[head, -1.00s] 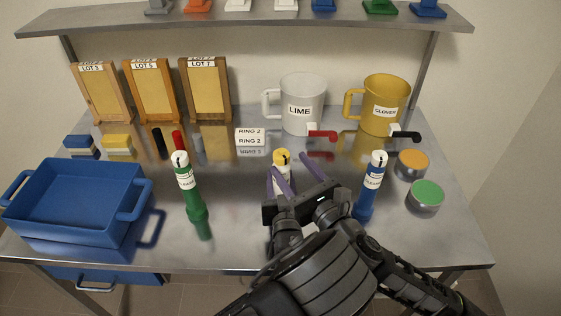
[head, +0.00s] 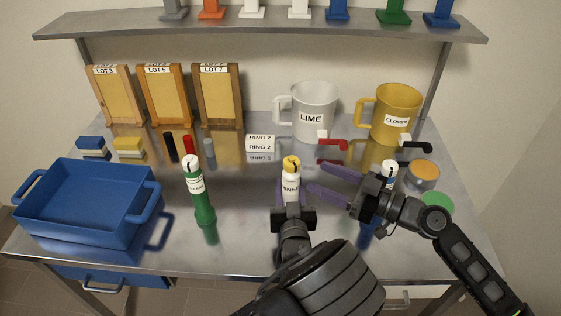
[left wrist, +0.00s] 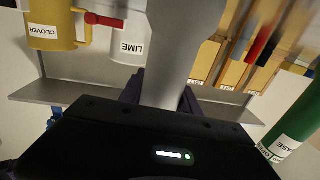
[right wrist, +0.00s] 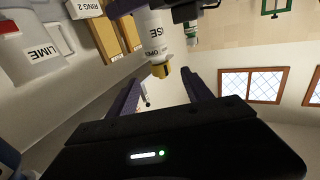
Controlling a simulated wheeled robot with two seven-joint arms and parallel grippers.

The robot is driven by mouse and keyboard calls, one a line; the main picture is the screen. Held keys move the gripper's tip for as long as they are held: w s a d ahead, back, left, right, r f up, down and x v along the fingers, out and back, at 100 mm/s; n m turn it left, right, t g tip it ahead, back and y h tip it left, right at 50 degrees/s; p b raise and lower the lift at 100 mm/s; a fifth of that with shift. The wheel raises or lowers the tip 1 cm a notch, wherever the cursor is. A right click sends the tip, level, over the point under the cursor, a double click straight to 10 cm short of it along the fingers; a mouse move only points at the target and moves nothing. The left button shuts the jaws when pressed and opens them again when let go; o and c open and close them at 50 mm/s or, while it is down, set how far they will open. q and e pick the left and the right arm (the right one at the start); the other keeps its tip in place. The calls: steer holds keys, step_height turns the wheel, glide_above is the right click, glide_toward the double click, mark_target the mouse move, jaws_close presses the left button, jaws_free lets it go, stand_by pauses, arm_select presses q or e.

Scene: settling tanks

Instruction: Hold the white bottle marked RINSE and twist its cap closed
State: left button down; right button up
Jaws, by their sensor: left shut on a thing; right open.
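The white bottle (head: 290,184) marked RINSE stands upright at the middle of the table, its yellow cap (head: 291,164) on top. A dark mark shows on the cap; I cannot tell whether the cap is fully closed. My left gripper (head: 292,204) is shut on the bottle's body below the cap. In the left wrist view, the bottle (left wrist: 178,55) rises between the fingers. My right gripper (head: 314,183) is open and empty, just right of the bottle. In the right wrist view, the cap (right wrist: 161,70) lies beyond and between the open fingers, apart from them.
A green bottle (head: 201,202) stands left; a blue bottle (head: 389,170) is partly hidden behind my right gripper. A blue tray (head: 75,235), LIME mug (head: 312,118), yellow mug (head: 398,108), and orange-topped (head: 424,168) and green-topped (head: 437,202) tins surround the work area.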

mark_target(292, 163)
steer(key=shift+f+n, duration=0.2)
steer(key=shift+n, duration=0.1)
steer(key=x, duration=1.2)
steer(key=shift+c, duration=0.5)
jaws_close()
